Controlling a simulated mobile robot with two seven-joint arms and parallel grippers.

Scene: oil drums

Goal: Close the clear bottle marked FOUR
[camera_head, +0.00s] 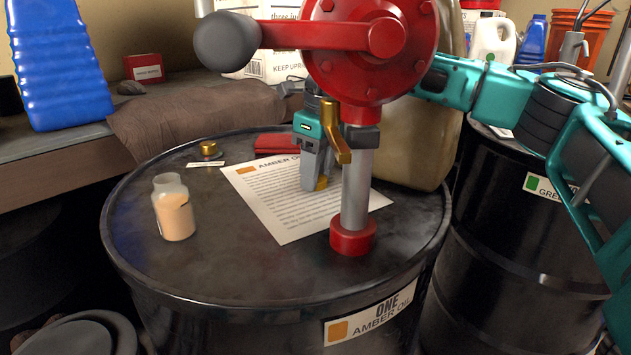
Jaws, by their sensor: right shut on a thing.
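A small clear bottle (174,210) stands upright on the left of the black drum's top. It holds pale orange liquid, and its mouth shows no cap. No number is readable on it. A gold cap (208,148) sits behind it on the drum top, beside a small white label strip (206,163). My right gripper (317,183) points down over the paper sheet, behind the pump pipe. My left gripper is out of view.
The red pump (368,55) with its pipe and brass spout (336,135) rises from the drum (230,300) labelled ONE AMBER OIL. A printed sheet (270,205) lies on top. A brown cloth (195,120) and blue jug (58,70) are behind left.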

